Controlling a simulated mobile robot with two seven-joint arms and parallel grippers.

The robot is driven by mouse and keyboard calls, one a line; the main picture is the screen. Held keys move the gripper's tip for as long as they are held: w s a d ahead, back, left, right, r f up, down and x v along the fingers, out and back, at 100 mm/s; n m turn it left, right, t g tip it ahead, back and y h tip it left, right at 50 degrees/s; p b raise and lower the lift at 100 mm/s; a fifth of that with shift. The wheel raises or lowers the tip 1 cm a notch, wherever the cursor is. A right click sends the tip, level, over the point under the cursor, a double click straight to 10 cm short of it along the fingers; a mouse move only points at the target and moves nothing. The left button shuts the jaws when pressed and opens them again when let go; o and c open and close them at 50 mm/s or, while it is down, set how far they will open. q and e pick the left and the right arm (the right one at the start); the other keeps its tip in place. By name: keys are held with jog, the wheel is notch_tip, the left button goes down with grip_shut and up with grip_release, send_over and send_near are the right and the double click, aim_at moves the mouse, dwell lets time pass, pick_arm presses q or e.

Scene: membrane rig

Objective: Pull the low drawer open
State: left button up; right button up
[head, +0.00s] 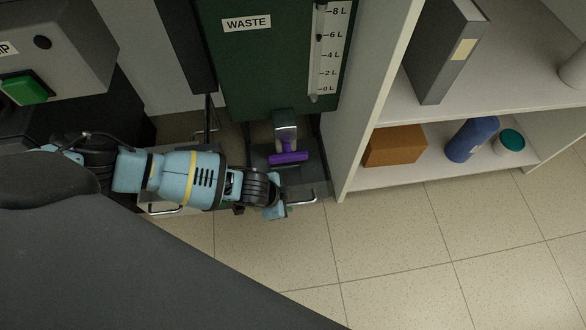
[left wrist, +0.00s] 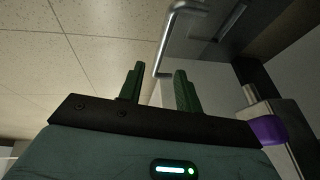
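The low drawer (head: 312,186) is at floor level below the green waste tank, with a thin metal bar handle (head: 302,201) on its front. Its face is partly hidden by my left arm. My left gripper (head: 276,210) is at the left end of this handle. In the left wrist view my left gripper (left wrist: 158,70) has its two green fingers apart. The metal handle (left wrist: 168,42) shows there between and beyond the fingertips. I cannot tell whether the fingers touch it. My right gripper is in neither view.
A purple-handled valve (head: 288,157) hangs under the waste tank (head: 270,80), just above the drawer. A second bar handle (head: 165,211) is to the left, below my arm. A white shelf unit (head: 350,150) stands close on the right. The tiled floor (head: 400,250) in front is clear.

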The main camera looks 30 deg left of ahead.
aim_at(294, 203)
pick_arm(q)
jog(key=b+x, duration=0.2)
jog(key=x, duration=0.2)
jog(key=shift+f, duration=0.15)
jog(key=shift+w+d+f+b, duration=0.1)
jog(key=shift+w+f+b, duration=0.2)
jog(key=shift+f, duration=0.25)
grip_shut()
